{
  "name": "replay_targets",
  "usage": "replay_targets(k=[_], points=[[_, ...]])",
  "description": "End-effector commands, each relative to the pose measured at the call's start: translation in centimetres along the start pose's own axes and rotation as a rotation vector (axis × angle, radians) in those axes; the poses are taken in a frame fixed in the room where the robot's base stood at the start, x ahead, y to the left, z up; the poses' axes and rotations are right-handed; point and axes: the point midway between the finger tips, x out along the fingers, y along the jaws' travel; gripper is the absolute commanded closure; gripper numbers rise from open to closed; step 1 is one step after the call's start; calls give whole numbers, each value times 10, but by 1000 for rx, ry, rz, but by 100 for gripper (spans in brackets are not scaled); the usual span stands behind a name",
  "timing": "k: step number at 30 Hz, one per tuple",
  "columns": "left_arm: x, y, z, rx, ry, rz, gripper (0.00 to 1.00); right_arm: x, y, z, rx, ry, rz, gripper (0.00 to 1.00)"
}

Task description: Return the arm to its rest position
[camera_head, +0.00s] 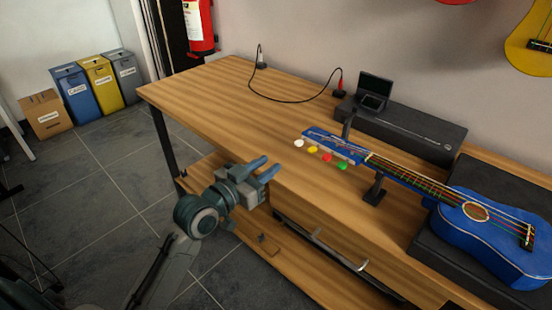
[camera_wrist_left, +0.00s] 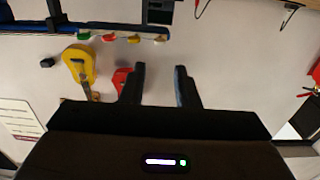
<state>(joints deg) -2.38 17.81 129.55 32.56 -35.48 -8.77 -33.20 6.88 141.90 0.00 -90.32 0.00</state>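My left gripper (camera_head: 271,164) is over the front edge of the wooden desk, left of the blue guitar. Its two blue-grey fingers are apart with nothing between them. The wrist view shows the same empty gap (camera_wrist_left: 160,72). The blue guitar (camera_head: 475,234) lies along the right side of the desk, its neck propped on a black stand. Its headstock, with white, yellow, red and green pegs, points toward the gripper but stays apart from it. Part of the headstock shows upper left in the wrist view (camera_wrist_left: 40,31). My right gripper is not in view.
The desk (camera_head: 210,92) has clear room at its left and middle. A black cable (camera_head: 285,99) and a black case (camera_head: 400,128) lie at the back. A drawer handle (camera_head: 335,250) sticks out in front. Bins (camera_head: 100,78) stand on the floor at the far left.

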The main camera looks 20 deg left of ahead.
Motion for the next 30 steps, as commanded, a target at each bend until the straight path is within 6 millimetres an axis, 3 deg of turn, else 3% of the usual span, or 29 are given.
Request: replay_targets(k=[17,20,23,25,30], points=[[-6,0,0,-1,0,1,72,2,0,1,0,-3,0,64],[-3,-4,8,-8,-20,-10,72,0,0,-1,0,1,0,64],[3,-18,39,-29,-90,-48,72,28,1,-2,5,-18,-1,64],[6,-31,77,-52,-170,-90,72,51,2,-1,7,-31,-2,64],[-12,-57,202,-102,-421,-199,72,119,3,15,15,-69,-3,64]])
